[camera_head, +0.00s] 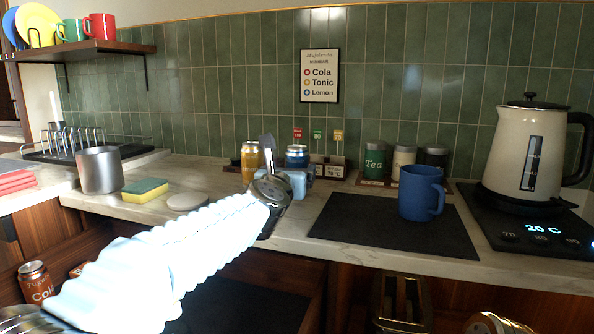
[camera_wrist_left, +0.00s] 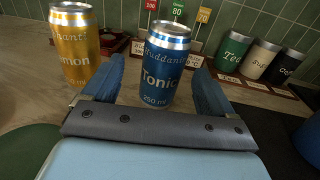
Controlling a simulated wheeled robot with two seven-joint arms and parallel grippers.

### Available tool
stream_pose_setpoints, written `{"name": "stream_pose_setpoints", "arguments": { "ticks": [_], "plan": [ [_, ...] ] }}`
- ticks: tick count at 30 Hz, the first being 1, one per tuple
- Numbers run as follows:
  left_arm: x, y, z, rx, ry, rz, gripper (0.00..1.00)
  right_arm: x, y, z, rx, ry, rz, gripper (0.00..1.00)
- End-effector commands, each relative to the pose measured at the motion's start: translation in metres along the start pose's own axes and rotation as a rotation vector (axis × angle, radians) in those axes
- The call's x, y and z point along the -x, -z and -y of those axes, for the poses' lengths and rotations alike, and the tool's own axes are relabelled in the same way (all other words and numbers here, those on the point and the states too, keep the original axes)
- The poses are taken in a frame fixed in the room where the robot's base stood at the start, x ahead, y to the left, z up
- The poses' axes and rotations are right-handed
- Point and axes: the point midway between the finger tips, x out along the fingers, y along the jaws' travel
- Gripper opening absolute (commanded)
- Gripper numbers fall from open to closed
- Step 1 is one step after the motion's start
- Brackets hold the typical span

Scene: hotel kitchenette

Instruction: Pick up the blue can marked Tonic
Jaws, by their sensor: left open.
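The blue can marked Tonic (camera_wrist_left: 165,68) stands upright on the counter in the left wrist view, with a silver top. In the head view it shows in part (camera_head: 297,155) behind my gripper. My left gripper (camera_wrist_left: 158,72) is open, its two blue fingers spread to either side of the can's near side. I cannot tell whether either finger touches it. In the head view my left gripper (camera_head: 285,178) reaches in over the counter's front half.
A yellow Lemon can (camera_wrist_left: 75,45) stands close left of the Tonic can. Tea canisters (camera_head: 376,160), a blue mug (camera_head: 421,192) on a dark mat (camera_head: 350,225) and a kettle (camera_head: 528,150) stand to the right. A sponge (camera_head: 145,189) lies left.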

Motion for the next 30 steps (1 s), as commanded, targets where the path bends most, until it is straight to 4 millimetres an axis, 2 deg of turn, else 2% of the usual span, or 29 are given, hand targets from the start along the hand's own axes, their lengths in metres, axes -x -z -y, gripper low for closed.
{"name": "stream_pose_setpoints", "arguments": {
  "ticks": [6,9,17,30],
  "plan": [
    [-0.035,-0.002,0.004,-0.004,-0.004,-0.001,0.86,0.013,-0.001,0.006,0.003,0.002,0.002,0.43],
    [-0.045,-0.001,0.004,-0.002,-0.002,0.000,0.86,0.015,-0.001,0.007,0.003,0.003,0.003,0.43],
    [-0.048,0.000,0.004,0.000,-0.001,0.000,0.86,0.014,-0.001,0.007,0.003,0.003,0.003,0.43],
    [-0.048,-0.001,0.004,0.000,-0.001,0.001,0.20,0.014,-0.001,0.007,0.003,0.003,0.003,0.43]
  ]
}}
